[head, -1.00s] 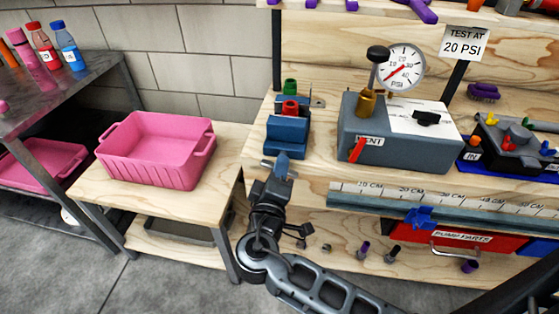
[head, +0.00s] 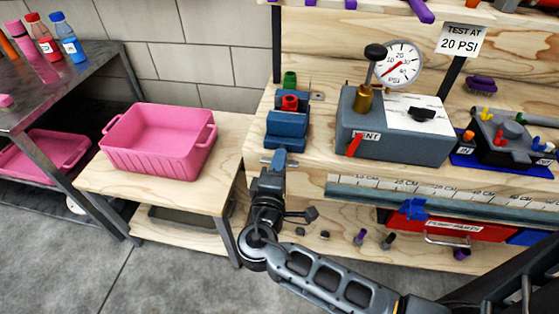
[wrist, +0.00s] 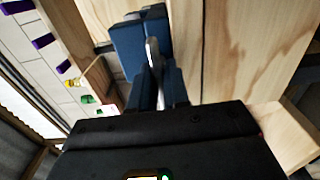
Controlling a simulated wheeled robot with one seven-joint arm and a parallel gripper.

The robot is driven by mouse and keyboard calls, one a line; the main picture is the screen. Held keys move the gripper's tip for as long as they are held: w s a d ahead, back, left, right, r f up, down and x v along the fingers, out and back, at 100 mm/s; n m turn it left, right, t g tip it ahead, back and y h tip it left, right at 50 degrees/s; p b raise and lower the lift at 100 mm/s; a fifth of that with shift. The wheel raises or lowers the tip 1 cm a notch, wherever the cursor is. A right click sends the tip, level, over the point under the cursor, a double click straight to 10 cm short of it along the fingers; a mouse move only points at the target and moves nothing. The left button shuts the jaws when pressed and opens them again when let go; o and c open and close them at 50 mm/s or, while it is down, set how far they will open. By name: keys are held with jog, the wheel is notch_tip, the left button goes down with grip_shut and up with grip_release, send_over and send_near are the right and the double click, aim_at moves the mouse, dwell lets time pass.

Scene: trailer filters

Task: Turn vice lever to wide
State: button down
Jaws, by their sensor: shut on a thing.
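The blue vice (head: 286,130) sits at the left front edge of the wooden workbench, with a red and a green piece standing at its top. Its grey lever (head: 265,160) is a short bar at the vice's front, lying nearly level in the head view. My gripper (head: 279,160) is at the front of the vice with its blue fingers on the lever. In the wrist view, the silver lever (wrist: 152,52) runs between the two fingers of my gripper (wrist: 160,95), which are shut on it. The fingers hide part of the lever. The blue vice (wrist: 128,45) is just beyond them.
A grey test box (head: 395,135) with a gauge (head: 398,64) and red handle stands right of the vice. A pink bin (head: 158,145) is on the low table to the left. A ruler rail (head: 440,197) and red drawer (head: 440,232) are at the bench front.

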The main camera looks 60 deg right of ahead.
jog(key=c, duration=1.2)
grip_release()
jog(key=shift+a, duration=0.15)
jog(key=b+v, duration=0.1)
jog(key=v, duration=0.6)
jog(key=shift+s+a, duration=0.15)
jog(key=shift+a, duration=0.1)
